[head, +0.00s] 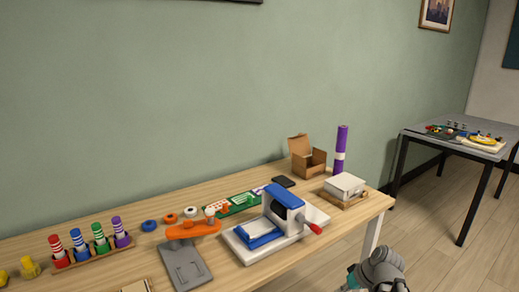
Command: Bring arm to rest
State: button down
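Part of my arm (380,272) shows at the bottom edge, right of centre, as grey rounded links with a teal piece. It is in front of the near right corner of the wooden workbench (350,226) and overlaps the floor in the picture. The fingers of my gripper do not show, so I cannot see whether it holds anything.
The bench holds a blue-and-white press with a red handle (275,222), an orange-and-grey tool (187,250), a marker rack (92,254), an open carton (307,158) and a purple roll (341,150). A cluttered grey table (465,143) stands far right. Floor between is clear.

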jog(key=shift+s+a+f+m+g+h, duration=1.45)
jog(key=shift+a+h, duration=1.45)
jog(key=shift+a, duration=1)
notch_tip(320, 180, up, 25)
jog(key=p, duration=2.4)
jog(key=shift+f+p, duration=0.15)
jog(key=shift+p, duration=0.15)
